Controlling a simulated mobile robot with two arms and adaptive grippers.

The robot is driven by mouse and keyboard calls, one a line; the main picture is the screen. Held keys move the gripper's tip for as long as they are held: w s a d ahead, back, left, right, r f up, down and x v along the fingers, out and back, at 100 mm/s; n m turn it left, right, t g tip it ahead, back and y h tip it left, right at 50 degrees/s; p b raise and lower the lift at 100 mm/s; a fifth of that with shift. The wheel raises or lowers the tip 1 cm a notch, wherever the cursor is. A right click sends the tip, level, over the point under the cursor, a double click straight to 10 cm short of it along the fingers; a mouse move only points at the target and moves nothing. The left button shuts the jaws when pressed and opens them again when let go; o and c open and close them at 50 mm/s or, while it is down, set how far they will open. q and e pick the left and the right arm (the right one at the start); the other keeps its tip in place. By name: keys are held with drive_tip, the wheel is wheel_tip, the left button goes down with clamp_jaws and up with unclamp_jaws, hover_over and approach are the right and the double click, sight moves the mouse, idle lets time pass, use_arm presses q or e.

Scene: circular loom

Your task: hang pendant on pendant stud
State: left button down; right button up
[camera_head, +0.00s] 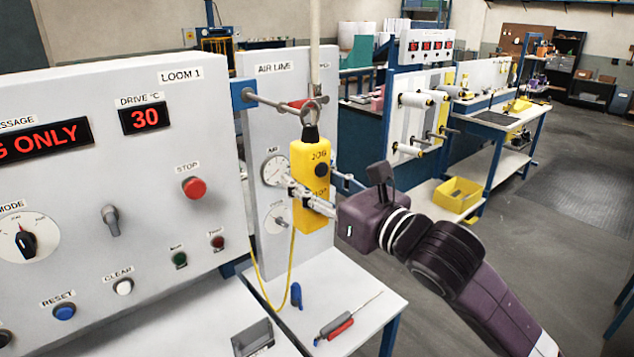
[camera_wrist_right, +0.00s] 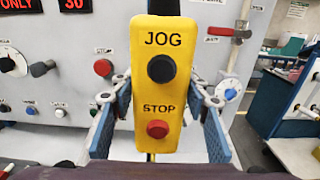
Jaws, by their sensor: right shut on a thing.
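The yellow pendant (camera_head: 309,187) hangs upright, with a black JOG button and a red STOP button that show in the right wrist view (camera_wrist_right: 158,98). A metal ring (camera_head: 312,112) sits above its black top. My right gripper (camera_head: 308,201) is shut on the pendant's lower body, one finger on each side. A grey stud-like rod (camera_head: 275,101) runs from a blue bracket beside the loom panel toward the ring. The ring overlaps the rod's end in the head view; I cannot tell whether it is around it. My left gripper is out of view.
The loom panel (camera_head: 125,210) stands at left. The air line panel (camera_head: 258,190), with a gauge and red lever, is behind the pendant. A yellow cable (camera_head: 263,290) hangs below. A small white table (camera_head: 362,296) holds a screwdriver (camera_head: 340,326). Open floor lies at right.

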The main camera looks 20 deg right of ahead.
sight(319, 192)
drive_tip(key=shift+x, duration=1.6)
drive_tip(key=shift+w+a+f, duration=0.2)
drive_tip(key=shift+w+f, duration=0.3)
drive_tip(key=shift+w, duration=0.2)
drive_tip(key=o, duration=1.7)
drive_tip(key=shift+c, duration=0.2)
drive_tip(key=shift+f, duration=0.1)
drive_tip(key=shift+f, duration=0.1)
drive_tip(key=shift+v, duration=3.75)
